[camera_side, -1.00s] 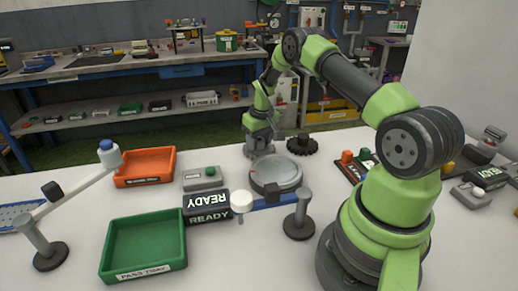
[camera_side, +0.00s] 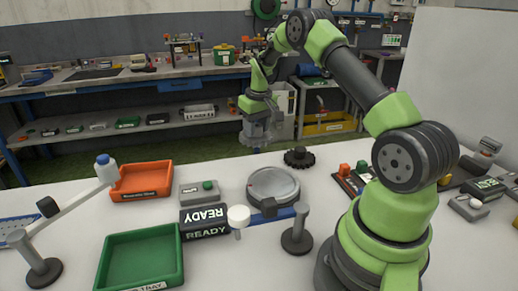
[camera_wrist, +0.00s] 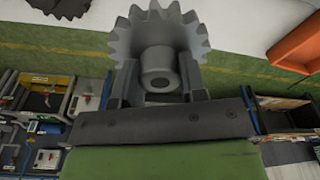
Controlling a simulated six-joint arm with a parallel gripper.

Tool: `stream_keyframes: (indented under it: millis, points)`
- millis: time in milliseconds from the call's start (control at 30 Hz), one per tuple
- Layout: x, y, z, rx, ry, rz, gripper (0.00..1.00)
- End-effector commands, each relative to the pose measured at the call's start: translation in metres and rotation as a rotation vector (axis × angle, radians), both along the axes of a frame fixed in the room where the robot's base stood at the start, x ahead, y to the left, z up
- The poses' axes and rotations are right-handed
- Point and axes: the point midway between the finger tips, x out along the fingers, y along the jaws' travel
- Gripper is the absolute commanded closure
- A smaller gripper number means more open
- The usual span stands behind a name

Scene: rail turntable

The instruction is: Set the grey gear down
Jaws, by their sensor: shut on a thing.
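My gripper (camera_wrist: 158,84) is shut on the grey gear (camera_wrist: 155,28), whose toothed rim and central hub show between the two fingers in the wrist view. In the side view my gripper (camera_side: 257,130) hangs near the far edge of the white table, left of and behind a black gear. The held gear is small and hard to make out there, and seems clear of the table top. The round grey turntable (camera_side: 273,183) lies nearer the camera, with nothing on it.
The black gear (camera_side: 299,158) lies behind the turntable. An orange tray (camera_side: 142,181) and green tray (camera_side: 140,262) are at left. A READY sign (camera_side: 206,221), a grey box with a green button (camera_side: 201,194) and a blue rail arm (camera_side: 272,217) stand near the turntable.

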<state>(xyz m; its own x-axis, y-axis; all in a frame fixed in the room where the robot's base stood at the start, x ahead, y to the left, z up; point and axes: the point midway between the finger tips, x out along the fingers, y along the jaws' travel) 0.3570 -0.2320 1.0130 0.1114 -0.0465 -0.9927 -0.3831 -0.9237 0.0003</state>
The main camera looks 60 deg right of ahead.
Motion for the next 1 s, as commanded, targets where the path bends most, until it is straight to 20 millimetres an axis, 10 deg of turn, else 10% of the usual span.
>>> stream_keyframes:
  millis: [667,1000]
  points:
    - [-0.087,0.079,0.045,-0.002,-0.002,0.023,1.00]
    - [-0.104,0.092,0.017,0.003,0.005,0.024,1.00]
